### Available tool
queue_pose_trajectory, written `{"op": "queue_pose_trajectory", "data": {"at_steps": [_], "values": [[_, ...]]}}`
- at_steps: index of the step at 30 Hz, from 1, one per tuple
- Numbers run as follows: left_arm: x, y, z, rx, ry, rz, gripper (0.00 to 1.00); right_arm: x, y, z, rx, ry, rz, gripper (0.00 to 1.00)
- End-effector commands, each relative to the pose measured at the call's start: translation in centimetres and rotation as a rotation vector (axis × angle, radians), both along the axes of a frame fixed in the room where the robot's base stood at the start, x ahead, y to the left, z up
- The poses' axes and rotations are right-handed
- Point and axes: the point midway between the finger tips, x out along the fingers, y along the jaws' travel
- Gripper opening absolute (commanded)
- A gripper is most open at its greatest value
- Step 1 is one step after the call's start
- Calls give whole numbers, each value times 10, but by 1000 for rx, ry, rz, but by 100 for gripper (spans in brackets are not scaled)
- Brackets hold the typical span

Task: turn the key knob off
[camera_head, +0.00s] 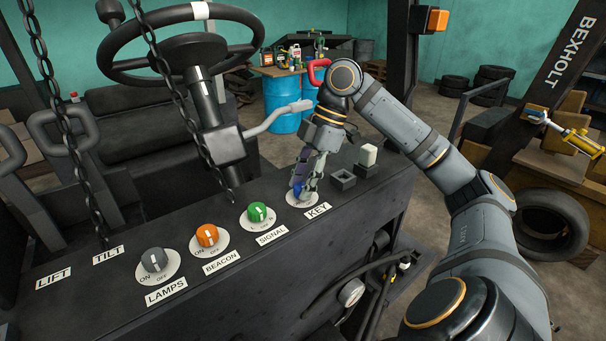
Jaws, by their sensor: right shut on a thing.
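The key knob (298,188) is blue and sits on a pale round plate at the right end of a row of knobs on the dark console. The KEY label (317,211) is just below it. My right gripper (299,185) comes down from above and is shut on the key knob. Its fingers cover most of the knob, so its pointer and the plate's markings are hidden. My left gripper is not in view.
A green signal knob (258,212), an orange beacon knob (207,235) and a grey lamps knob (154,259) stand to the left. A pale switch (368,155) is to the right. The steering wheel (182,42) and hanging chains (62,150) are behind and left.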

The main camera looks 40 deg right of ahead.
Motion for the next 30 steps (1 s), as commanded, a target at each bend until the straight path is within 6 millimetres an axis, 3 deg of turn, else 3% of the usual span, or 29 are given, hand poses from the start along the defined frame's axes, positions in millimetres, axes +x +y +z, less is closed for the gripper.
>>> {"op": "queue_pose_trajectory", "data": {"at_steps": [18, 19, 21, 24, 30], "values": [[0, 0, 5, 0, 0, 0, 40, 1, -1, 1, -3, -2, 38, 4], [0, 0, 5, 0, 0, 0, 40, 1, -1, 1, -3, -2, 38, 38], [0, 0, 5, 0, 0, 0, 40, 0, -1, 0, -2, -2, 38, 47], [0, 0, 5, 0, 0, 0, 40, 0, 0, 0, -1, -1, 38, 58], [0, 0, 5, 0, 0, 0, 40, 0, 0, 0, -1, -1, 37, 58]]}}
